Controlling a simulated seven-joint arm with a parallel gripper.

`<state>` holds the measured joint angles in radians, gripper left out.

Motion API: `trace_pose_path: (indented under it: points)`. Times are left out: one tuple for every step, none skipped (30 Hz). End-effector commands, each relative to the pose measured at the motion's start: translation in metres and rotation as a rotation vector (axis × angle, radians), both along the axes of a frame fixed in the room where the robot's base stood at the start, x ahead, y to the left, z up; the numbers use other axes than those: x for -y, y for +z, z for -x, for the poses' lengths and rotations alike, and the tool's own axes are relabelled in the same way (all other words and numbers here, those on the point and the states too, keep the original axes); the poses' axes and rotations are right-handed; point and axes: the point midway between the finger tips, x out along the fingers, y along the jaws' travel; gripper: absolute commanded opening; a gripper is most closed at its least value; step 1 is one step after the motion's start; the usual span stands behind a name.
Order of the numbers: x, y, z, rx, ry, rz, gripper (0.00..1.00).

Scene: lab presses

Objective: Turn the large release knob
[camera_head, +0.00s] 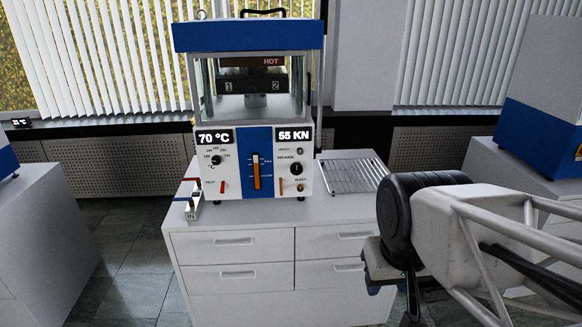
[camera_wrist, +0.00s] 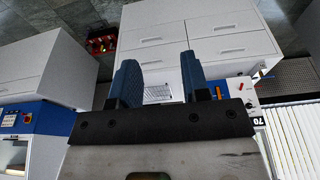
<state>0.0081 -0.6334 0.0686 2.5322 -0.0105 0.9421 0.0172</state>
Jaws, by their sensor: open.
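The press (camera_head: 250,120) is a blue and white machine on a white cabinet. A black round knob (camera_head: 296,168) sits on the right of its front panel, under a small label that seems to read RELEASE. Another black knob (camera_head: 216,160) sits on the left by a temperature scale. My gripper shows in the wrist view (camera_wrist: 160,75) with two blue fingers spread apart and nothing between them. In the head view it is low at the right, in front of the cabinet and well away from the knob. The wrist view shows only part of the press panel (camera_wrist: 240,92).
A wire rack (camera_head: 350,176) lies on the cabinet top, right of the press. A small stand with red and blue parts (camera_head: 193,200) is at the left. The displays read 70 °C and 55 KN. Another blue and white machine (camera_head: 545,140) stands at the right.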

Motion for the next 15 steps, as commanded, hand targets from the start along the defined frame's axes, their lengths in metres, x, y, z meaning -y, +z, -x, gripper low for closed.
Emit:
trace_pose_path:
  points:
    - [0.000,0.000,0.000,0.000,0.000,0.000,0.43]
    - [0.000,0.000,0.000,0.000,0.000,0.000,0.46]
    - [0.000,0.000,0.000,0.000,0.000,0.000,0.52]
    - [0.000,0.000,-0.001,0.001,0.000,0.000,0.56]
    - [0.000,0.000,-0.001,0.002,0.000,0.000,0.61]
    - [0.000,0.000,-0.003,0.004,0.001,0.000,0.67]
    - [0.000,0.000,-0.004,0.007,0.002,0.001,0.72]
    - [0.000,0.000,-0.006,0.010,0.002,0.001,0.75]
    - [0.000,0.000,-0.010,0.017,0.004,0.000,0.75]
    - [0.000,0.000,-0.013,0.024,0.005,0.001,0.75]
    - [0.000,0.000,-0.017,0.032,0.006,0.001,0.75]
    - [-0.001,0.000,-0.023,0.043,0.009,0.002,0.75]
    - [-0.001,0.000,-0.029,0.053,0.011,0.002,0.75]
    - [-0.001,0.000,-0.035,0.064,0.013,0.002,0.75]
    - [-0.001,0.000,-0.043,0.081,0.016,0.003,0.75]
